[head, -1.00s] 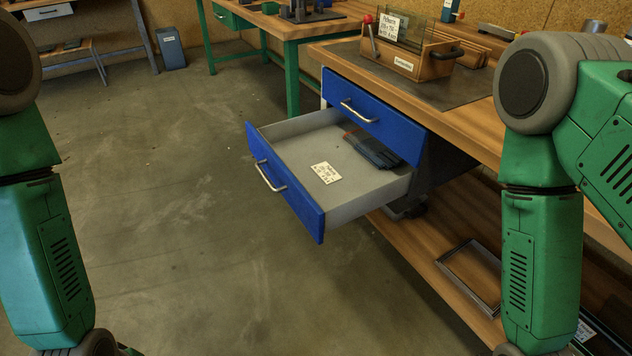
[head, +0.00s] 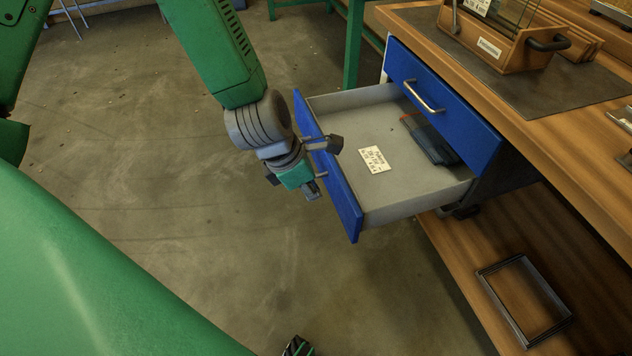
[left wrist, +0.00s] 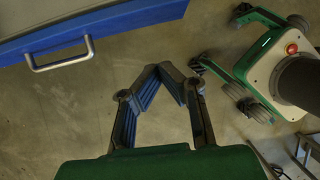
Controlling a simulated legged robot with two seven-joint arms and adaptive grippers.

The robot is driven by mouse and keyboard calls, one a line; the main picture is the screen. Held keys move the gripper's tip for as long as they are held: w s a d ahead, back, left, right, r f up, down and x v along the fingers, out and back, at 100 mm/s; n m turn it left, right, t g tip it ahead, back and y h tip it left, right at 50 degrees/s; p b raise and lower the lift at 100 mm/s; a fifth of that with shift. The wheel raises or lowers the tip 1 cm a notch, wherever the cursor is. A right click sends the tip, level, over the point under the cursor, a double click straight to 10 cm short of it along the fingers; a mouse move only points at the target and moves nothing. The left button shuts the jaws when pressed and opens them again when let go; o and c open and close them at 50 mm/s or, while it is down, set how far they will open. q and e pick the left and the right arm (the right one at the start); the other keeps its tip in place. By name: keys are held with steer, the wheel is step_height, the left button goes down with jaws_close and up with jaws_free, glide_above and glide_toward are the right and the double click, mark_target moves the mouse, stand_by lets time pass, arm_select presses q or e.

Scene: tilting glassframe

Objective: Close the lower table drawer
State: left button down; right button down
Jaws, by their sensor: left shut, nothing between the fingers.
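The lower drawer (head: 346,208) of the workbench is pulled well out. It has a blue front and a grey inside with a white label card (head: 374,159) and a dark blue item (head: 432,140) in it. In the left wrist view its blue front (left wrist: 135,20) and metal handle (left wrist: 62,62) are at the upper left. My left gripper (head: 312,188) is in front of the drawer front and overlaps it in the head view. Its fingers meet at the tips in the left wrist view (left wrist: 166,72), empty, apart from the handle.
The upper blue drawer (head: 465,120) is shut. A wooden crate (head: 510,50) stands on the bench top. A metal frame (head: 525,298) lies on the lower shelf (head: 470,265). The concrete floor (head: 150,190) left of the drawer is free.

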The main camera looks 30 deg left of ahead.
mark_target(346, 207)
arm_select(q)
steer(key=w+d+f, duration=0.1)
steer(key=f, duration=0.1)
steer(key=w+d+f+b, duration=0.1)
steer(key=w, duration=0.1)
steer(key=w+d+f+b, duration=0.1)
steer(key=f, duration=0.1)
steer(key=shift+w+d+f, duration=0.25)
steer(key=shift+w+f, duration=0.05)
steer(key=shift+w, duration=0.05)
steer(key=shift+d, duration=0.2)
